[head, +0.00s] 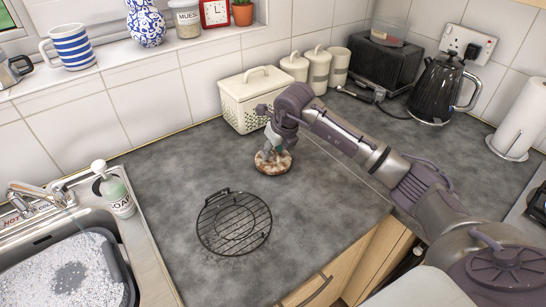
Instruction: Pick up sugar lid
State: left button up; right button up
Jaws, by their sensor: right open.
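Three cream canisters with knobbed lids stand in a row at the back of the worktop, against the tiles: a left one with its lid (294,59), a middle one with its lid (318,53) and a right one with its lid (339,50). Each lid sits on its canister. I cannot read which one is sugar. My right gripper (270,151) points down in front of the cream bread bin, open, over a round brown and white item (273,165). I cannot tell whether it touches it. My right arm hides the lower left canister. My left gripper is out of view.
The bread bin (240,105) stands left of the canisters. A black toaster (385,62) and kettle (438,90) are to their right, with a cable in front. A round wire rack (234,222) lies mid-worktop. A soap bottle (115,192) and sink are at left.

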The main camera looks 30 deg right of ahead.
grip_shut()
jog(key=shift+r, duration=0.1)
dwell(0.3)
